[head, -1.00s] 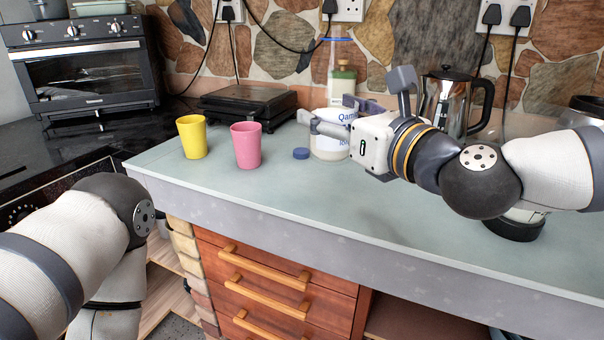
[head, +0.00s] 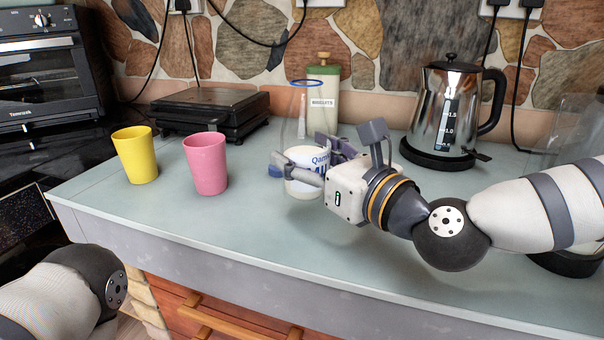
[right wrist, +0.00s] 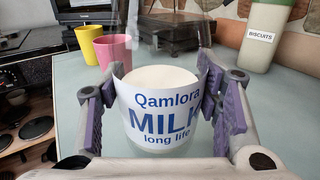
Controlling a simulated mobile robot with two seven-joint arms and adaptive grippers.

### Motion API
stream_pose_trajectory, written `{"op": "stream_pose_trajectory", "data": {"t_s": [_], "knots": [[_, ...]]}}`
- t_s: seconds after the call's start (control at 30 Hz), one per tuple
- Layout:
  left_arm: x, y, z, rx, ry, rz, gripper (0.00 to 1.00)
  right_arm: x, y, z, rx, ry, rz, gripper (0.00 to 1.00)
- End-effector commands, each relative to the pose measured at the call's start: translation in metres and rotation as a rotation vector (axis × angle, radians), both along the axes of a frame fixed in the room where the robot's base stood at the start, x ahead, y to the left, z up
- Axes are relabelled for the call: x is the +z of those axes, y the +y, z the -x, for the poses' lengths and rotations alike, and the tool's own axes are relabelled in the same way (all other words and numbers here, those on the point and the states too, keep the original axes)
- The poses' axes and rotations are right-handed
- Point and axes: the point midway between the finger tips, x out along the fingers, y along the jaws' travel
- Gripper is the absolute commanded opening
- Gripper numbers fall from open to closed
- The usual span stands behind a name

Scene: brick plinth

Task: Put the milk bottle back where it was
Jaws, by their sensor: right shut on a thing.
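The milk bottle (head: 302,158) is clear, with a blue ring at its open top and a white "Qamlora MILK" label. It stands upright in the middle of the head view. My right gripper (head: 308,172) is shut on its lower part from the right. In the right wrist view the bottle (right wrist: 163,115) sits between the purple finger pads, with white milk inside. Whether its base touches the counter is unclear. My left gripper is out of view; only my left arm shows.
A yellow cup (head: 135,155) and a pink cup (head: 206,163) stand left of the bottle on the pale counter (head: 190,220). Behind are a green biscuits tin (head: 323,98), a black flat appliance (head: 208,110) and a steel kettle (head: 447,110).

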Motion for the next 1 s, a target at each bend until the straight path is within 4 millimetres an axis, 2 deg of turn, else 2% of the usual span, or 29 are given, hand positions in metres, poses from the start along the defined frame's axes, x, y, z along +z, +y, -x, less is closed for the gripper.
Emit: {"op": "stream_pose_trajectory", "data": {"t_s": [0.03, 0.13, 0.4, 0.53, 0.57, 0.63, 0.93, 1.0], "knots": [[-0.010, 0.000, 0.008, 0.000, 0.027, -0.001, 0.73, -0.020, -0.001, -0.003, 0.000, 0.014, 0.001, 0.00], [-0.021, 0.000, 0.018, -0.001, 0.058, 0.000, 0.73, -0.039, -0.002, -0.006, 0.002, 0.014, 0.000, 0.00], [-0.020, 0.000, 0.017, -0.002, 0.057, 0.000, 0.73, -0.034, -0.002, -0.005, 0.003, 0.002, -0.001, 0.00], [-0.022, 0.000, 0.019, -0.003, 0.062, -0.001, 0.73, -0.039, -0.002, -0.006, 0.003, 0.003, -0.001, 0.00], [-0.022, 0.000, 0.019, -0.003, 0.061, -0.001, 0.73, -0.040, -0.002, -0.005, 0.003, 0.006, 0.001, 0.62], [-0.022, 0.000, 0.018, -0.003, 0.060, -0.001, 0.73, -0.039, -0.002, -0.005, 0.003, 0.005, 0.001, 0.78], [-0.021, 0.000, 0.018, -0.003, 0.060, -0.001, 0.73, -0.038, -0.002, -0.005, 0.003, 0.004, 0.001, 0.78], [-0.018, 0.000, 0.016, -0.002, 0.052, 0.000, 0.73, -0.032, -0.002, -0.005, 0.003, 0.001, 0.001, 0.78]]}}
